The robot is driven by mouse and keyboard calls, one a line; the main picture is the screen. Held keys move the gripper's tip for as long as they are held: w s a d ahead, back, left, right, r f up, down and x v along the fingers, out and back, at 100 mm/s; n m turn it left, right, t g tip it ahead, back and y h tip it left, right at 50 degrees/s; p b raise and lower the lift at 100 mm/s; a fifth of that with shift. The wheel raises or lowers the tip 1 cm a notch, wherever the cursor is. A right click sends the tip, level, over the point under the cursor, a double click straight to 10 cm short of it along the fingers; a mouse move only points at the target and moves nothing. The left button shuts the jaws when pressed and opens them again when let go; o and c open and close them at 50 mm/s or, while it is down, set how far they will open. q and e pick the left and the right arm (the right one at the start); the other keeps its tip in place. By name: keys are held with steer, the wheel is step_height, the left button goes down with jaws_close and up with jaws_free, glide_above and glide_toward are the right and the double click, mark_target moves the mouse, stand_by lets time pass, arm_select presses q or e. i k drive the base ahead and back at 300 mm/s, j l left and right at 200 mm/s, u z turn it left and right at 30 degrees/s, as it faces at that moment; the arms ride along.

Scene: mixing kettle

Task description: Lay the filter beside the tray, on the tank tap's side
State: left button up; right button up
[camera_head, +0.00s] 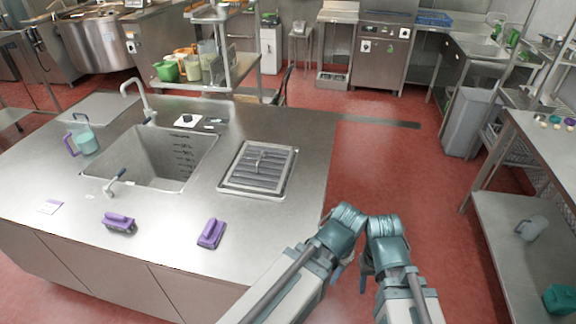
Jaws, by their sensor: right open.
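The filter (262,161) is a grey slatted metal panel with a small handle on top. It lies in the shallow tray (226,183), whose rim surrounds it on the steel counter. The tank (155,158) is a sunken basin with dark level marks, left of the tray. A small tap (116,181) stands at the tank's front edge. My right gripper (364,277) is open, over the red floor right of the counter. My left gripper (337,274) is beside it, mostly hidden by my arm. Both are apart from the filter.
A tall faucet (145,101) stands behind the tank. Two purple brushes (119,222) (211,233) lie on the front counter, and a purple-handled jug (83,138) stands at left. A narrow bare strip of counter (207,172) separates tank and tray.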

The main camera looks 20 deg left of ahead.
mark_target(288, 120)
steer(key=i+l, duration=0.1)
steer(key=l, duration=0.2)
steer(key=i+l+z, duration=0.15)
steer(key=l, duration=0.2)
steer(key=i+l+z, duration=0.15)
steer(key=i+l, duration=0.5)
steer(key=i+u, duration=0.45)
steer(key=i+l+u, duration=0.25)
steer(key=i+u, duration=0.45)
steer(key=u, duration=0.25)
steer(key=i+l+u, duration=0.15)
steer(key=u, duration=0.3)
steer(key=i+l+u, duration=0.25)
steer(key=u, duration=0.25)
steer(key=i+l+u, duration=0.25)
steer(key=u, duration=0.25)
steer(key=i+l+u, duration=0.2)
steer(key=l+u, duration=0.15)
steer(key=i+l+u, duration=0.1)
steer(key=l+u, duration=0.25)
